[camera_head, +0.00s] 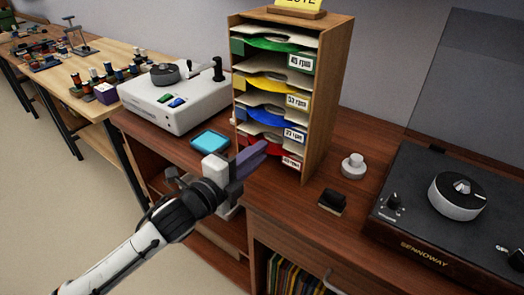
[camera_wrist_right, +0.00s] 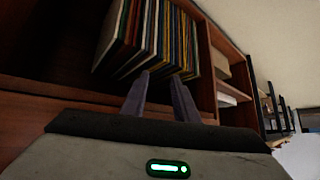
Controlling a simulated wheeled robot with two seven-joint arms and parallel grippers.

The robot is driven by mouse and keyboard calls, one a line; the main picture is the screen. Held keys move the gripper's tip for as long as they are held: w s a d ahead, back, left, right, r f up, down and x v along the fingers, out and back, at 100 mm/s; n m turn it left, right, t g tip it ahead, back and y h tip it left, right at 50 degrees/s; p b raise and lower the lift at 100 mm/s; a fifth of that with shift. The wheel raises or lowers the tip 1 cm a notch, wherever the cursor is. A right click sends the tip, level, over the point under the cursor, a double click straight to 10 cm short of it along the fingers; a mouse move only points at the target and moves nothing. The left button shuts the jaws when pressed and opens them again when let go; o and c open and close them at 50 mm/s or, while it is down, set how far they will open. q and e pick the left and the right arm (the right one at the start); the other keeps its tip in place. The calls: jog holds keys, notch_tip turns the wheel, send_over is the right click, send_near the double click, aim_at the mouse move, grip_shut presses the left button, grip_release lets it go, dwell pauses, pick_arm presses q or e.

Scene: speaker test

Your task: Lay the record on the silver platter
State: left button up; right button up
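A wooden rack (camera_head: 318,100) stands on the desk, with green, yellow, blue and red slots carrying rpm labels. Pale sheets or sleeves lie in the slots; I cannot tell which holds the record. The dark turntable (camera_head: 415,228) at the right bears a silver round platter (camera_head: 456,204) with a dark top. My left gripper (camera_head: 252,160) is in front of the rack's lowest, red slot. Its fingers lie close together in this view, and I cannot tell whether they hold anything. My right gripper (camera_wrist_right: 160,92) is open and empty, below the desk top near the stored records (camera_wrist_right: 150,40).
A white machine (camera_head: 175,98) with a dark knob stands left of the rack. A blue square pad (camera_head: 210,140), a white knob-shaped piece (camera_head: 353,166) and a small black block (camera_head: 333,201) lie on the desk. A workbench (camera_head: 120,60) with spools is at the back left.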

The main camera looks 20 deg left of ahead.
pick_arm(q)
jog(key=shift+w+d, duration=0.2)
jog(key=shift+w, duration=0.4)
jog(key=shift+c, duration=0.2)
grip_shut()
jog(key=shift+p, duration=0.5)
jog(key=shift+s+f, duration=0.1)
jog(key=shift+s, duration=0.05)
